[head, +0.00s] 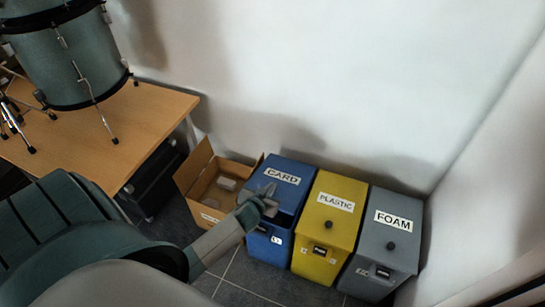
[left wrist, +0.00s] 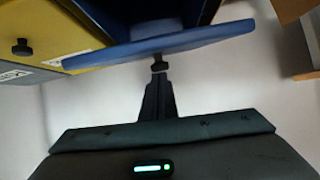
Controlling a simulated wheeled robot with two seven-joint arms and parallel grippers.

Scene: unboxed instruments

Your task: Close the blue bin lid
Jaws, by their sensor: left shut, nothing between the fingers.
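The blue bin (head: 266,246), whose lid is labelled CARD, stands at the left of a row of three. Its blue lid (head: 285,167) looks partly raised; in the left wrist view the lid (left wrist: 200,38) shows as a tilted slab with a dark blue gap beside the bin body. A black knob (left wrist: 160,66) sits on the lid. My left gripper (head: 266,201) is shut and empty at the lid's left front; its fingertips (left wrist: 158,80) are at the knob, and I cannot tell whether they touch it. The right gripper is not in view.
A yellow PLASTIC bin (head: 320,232) and a grey FOAM bin (head: 378,264) stand shut to the right. An open cardboard box (head: 190,179) is left of the blue bin. A wooden table (head: 150,115) with a drum (head: 70,62) is at the upper left. Walls stand behind and right.

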